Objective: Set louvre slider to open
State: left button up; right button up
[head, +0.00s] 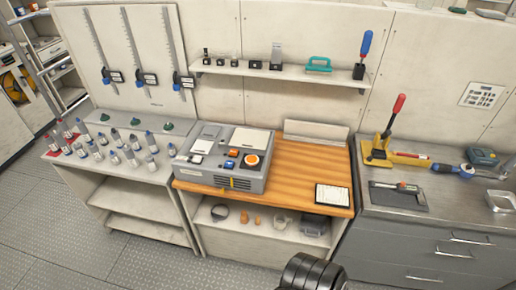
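A grey control box (190,172) sits on the wooden worktop in the middle. Its front face has dark louvre slots (243,184) low down. A small yellow tab (232,182), which looks like the louvre slider, stands upright at these slots. It is too small to tell its setting. The top of the box carries a round orange knob (251,160), a blue switch (229,164) and pale panels. Neither of my grippers shows. A black ribbed part of mine enters at the bottom edge, well in front of the box and apart from it.
The wooden worktop (300,170) is clear right of the box, except for a white card (332,195). Several small bottles (115,138) stand on the left bench. A red-handled yellow tool (381,145) stands on the right counter. A wall shelf (290,73) hangs behind.

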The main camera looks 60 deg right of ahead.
aim_at(221, 191)
jog(key=z, duration=1.75)
